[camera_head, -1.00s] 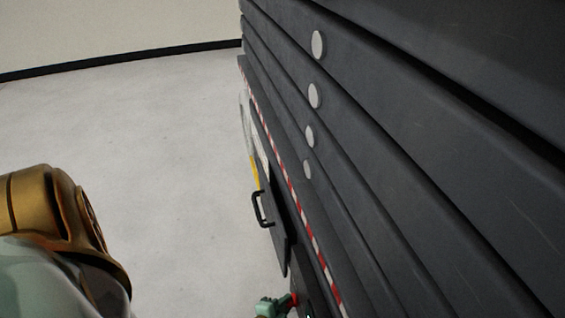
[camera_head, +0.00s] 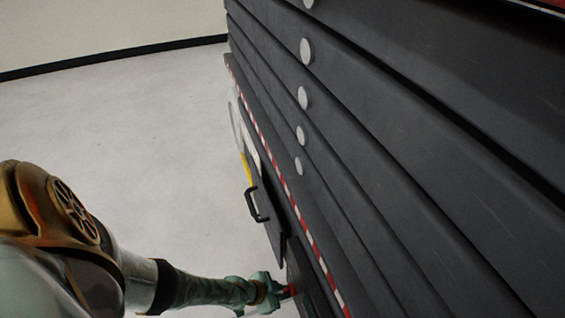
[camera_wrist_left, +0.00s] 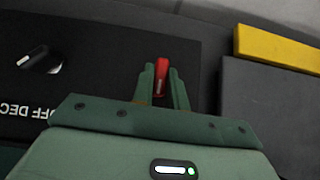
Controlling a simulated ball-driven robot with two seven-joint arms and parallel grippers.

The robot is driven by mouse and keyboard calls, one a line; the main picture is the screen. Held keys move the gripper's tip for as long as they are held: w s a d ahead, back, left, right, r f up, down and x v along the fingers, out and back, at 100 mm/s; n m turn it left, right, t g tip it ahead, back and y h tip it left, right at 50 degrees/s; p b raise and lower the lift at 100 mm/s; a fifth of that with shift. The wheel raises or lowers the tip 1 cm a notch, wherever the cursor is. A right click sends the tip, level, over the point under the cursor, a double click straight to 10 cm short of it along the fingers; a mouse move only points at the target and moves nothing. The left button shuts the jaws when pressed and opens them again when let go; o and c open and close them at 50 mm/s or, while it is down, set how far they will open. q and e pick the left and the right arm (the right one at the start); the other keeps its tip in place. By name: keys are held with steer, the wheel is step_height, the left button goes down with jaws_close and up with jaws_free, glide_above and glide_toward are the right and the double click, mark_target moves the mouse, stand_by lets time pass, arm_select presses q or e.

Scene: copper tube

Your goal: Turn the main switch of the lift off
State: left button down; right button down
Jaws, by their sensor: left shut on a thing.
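The lift (camera_head: 390,190) is a tall dark stack of panels with a red-and-white striped edge. Its red main switch (camera_wrist_left: 161,80) shows in the left wrist view as a small red handle on a black panel (camera_wrist_left: 100,60). My left gripper (camera_wrist_left: 162,84) has its two green fingers on either side of the red handle and is shut on it. In the head view my left gripper (camera_head: 270,291) is at the bottom, against the lift's side, with a bit of red at its tips. My right gripper is out of view.
A black knob (camera_wrist_left: 40,60) with white lettering below it sits left of the switch. A grey box and a yellow bar (camera_wrist_left: 277,47) are at the right. A black handle (camera_head: 257,205) sticks out from the lift's side. The pale floor (camera_head: 150,150) is clear.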

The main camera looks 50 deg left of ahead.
arm_select(q)
steer(key=shift+h, duration=0.3)
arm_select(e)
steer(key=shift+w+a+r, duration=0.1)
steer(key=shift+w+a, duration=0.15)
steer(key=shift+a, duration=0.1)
arm_select(q)
steer(key=c, duration=1.4)
jaws_free()
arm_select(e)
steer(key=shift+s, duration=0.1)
arm_select(q)
steer(key=shift+r, duration=0.1)
